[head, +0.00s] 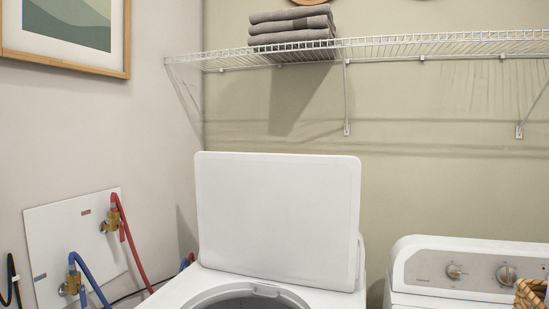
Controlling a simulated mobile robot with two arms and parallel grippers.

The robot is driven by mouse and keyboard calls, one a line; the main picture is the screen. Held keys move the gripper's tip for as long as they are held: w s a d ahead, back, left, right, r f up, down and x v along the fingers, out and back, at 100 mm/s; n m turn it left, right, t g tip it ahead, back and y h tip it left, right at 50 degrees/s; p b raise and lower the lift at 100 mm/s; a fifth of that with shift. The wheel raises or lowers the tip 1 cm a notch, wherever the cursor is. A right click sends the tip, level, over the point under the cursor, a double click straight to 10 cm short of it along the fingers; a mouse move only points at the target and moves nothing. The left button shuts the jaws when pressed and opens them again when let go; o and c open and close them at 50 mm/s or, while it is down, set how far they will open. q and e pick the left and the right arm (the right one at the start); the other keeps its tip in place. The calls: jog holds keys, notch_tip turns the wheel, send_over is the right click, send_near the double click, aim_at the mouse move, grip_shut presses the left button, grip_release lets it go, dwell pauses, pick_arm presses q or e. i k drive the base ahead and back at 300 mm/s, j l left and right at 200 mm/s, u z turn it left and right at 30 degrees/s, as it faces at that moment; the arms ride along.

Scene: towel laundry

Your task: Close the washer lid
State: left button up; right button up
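The white washer lid (277,212) stands raised, nearly upright, at the back of the washer. The washer (186,290) is white, and only the top part of it shows at the bottom middle of the head view. Its round tub opening (246,293) is uncovered and cut off by the lower picture edge. Neither of my grippers is in view.
A second white appliance with knobs (420,268) stands to the right, with part of a wicker basket (530,293) on it. A wire shelf (400,45) above holds folded grey towels (290,27). Red (130,245) and blue (90,280) hoses are at the left wall.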

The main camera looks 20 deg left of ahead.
aim_at(289, 218)
jog(key=u, duration=0.45)
jog(key=i+j, duration=0.1)
jog(key=i+j+z, duration=0.1)
jog(key=j, duration=0.25)
jog(key=i+j, duration=0.15)
jog(key=j, duration=0.25)
jog(key=i+j+z, duration=0.15)
jog(key=j, duration=0.2)
jog(key=j+z, duration=0.1)
jog(key=j, duration=0.3)
jog(key=i, duration=0.05)
